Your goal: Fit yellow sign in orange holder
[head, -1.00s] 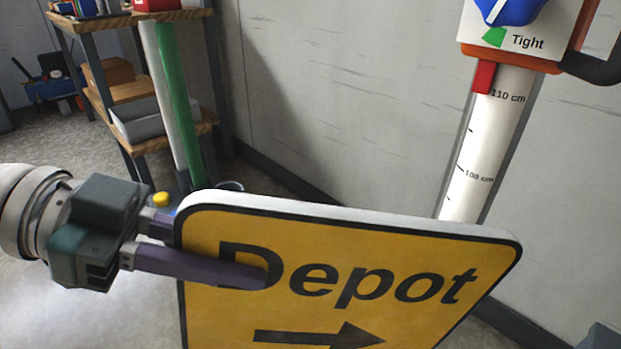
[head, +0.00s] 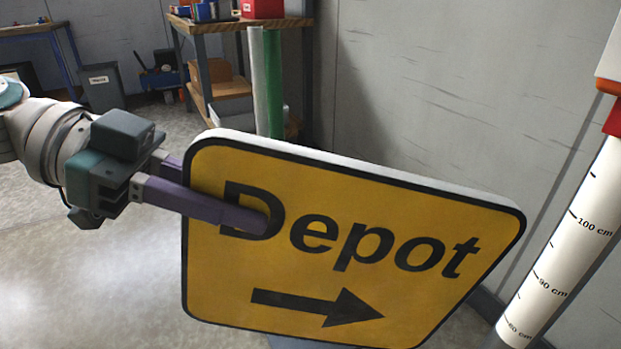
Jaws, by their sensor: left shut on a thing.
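The yellow sign (head: 335,240) with a black border, the word "Depot" and a right-pointing arrow fills the middle of the head view. It hangs in the air, tilted so its top edge slopes down to the right. My left gripper (head: 238,208) is shut on its upper left edge, one purple finger across the front face by the "D", the other mostly hidden behind. At the right picture edge, only a corner of what looks like the orange holder (head: 607,84) shows, above a white post. The sign is apart from it. My right gripper is not in view.
The white post (head: 567,245) with centimetre marks stands right of the sign. A wooden shelf rack (head: 200,75) with boxes and upright white and green tubes (head: 268,85) stands behind. A grey bin (head: 102,88) is at the left. The floor at lower left is clear.

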